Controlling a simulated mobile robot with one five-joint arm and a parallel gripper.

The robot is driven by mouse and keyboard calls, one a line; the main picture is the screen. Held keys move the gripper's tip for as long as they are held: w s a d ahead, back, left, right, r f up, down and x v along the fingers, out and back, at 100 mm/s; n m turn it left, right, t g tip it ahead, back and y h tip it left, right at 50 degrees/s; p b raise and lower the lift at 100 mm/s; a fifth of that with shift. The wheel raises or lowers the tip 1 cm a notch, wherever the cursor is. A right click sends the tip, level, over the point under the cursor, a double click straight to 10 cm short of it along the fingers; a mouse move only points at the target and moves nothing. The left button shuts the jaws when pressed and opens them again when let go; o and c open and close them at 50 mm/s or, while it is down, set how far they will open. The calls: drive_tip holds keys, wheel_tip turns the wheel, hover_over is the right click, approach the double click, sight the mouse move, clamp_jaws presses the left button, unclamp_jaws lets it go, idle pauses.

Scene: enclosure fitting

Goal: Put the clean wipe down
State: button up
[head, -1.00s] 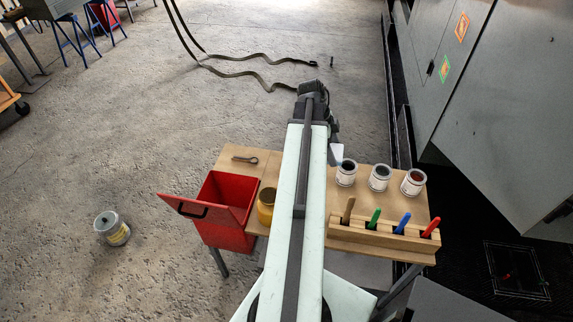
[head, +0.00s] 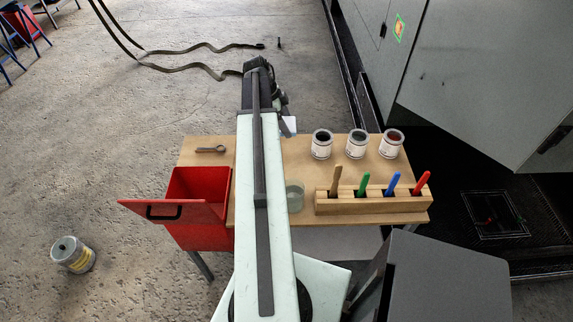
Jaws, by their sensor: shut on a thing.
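My gripper (head: 284,108) is at the far end of my arm, small and partly hidden by the arm's end. It is shut on a small white piece, which looks like the clean wipe (head: 289,125). The wipe hangs below the jaws, over the table's far edge in the picture, left of the dark-filled can; I cannot tell its height. The wooden table (head: 305,150) is below. A red bin (head: 199,187) with its flap tilted open is at the table's left side. A pale, see-through jar (head: 295,196) stands right beside my arm in the picture.
Three paint cans (head: 356,144) stand along the table's back right. A wooden rack (head: 370,204) with coloured handles is in front of them. A cotter-like metal pin (head: 210,149) lies at the back left. A tin (head: 73,254) stands on the floor. A grey cabinet (head: 460,70) is at right.

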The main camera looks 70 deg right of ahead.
drive_tip(key=b, duration=0.6)
hover_over(289, 153)
drive_tip(key=w, duration=0.1)
wheel_tip(289, 153, down, 9)
drive_tip(key=f+b, duration=1)
drive_tip(key=shift+w+a+f, duration=0.15)
drive_tip(key=shift+a+f, duration=0.05)
drive_tip(key=shift+f, duration=0.15)
drive_tip(key=shift+r, duration=0.2)
drive_tip(key=shift+f, duration=0.15)
drive_tip(key=o, duration=1.1)
drive_tip(key=shift+o, duration=0.2)
